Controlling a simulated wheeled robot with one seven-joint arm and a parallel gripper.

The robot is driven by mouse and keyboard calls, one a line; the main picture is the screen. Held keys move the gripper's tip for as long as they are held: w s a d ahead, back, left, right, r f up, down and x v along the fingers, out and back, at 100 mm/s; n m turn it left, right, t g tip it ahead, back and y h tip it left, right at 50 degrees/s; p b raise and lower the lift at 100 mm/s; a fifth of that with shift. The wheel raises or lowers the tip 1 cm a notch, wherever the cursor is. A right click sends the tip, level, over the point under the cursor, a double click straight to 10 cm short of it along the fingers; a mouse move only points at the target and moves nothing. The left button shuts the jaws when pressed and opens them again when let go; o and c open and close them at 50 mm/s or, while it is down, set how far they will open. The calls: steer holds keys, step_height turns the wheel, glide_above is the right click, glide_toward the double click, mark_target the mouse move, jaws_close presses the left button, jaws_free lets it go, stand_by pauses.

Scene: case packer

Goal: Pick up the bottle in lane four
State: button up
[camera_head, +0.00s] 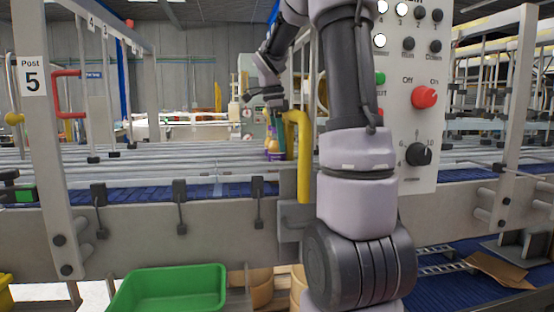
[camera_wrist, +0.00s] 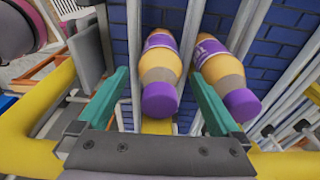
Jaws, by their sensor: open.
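Two yellow-orange bottles with purple caps and purple labels show in the wrist view, a left bottle (camera_wrist: 160,70) and a right bottle (camera_wrist: 222,70). My gripper (camera_wrist: 160,76) is open, with its teal fingers on either side of the left bottle. The right finger lies between the two bottles, close to the right one. I cannot tell whether either finger touches a bottle. In the head view a bottle (camera_head: 272,143) stands small among the lane rails, below my gripper (camera_head: 276,118). My arm and a yellow post partly cover that area. No lane number is readable at the bottles.
Grey lane rails (camera_head: 150,165) run over a blue conveyor belt (camera_head: 225,189). A yellow bent pipe (camera_head: 303,155) stands right beside the bottle area. A green bin (camera_head: 170,290) sits below.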

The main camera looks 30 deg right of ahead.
jaws_close()
steer(key=shift+r, duration=0.1)
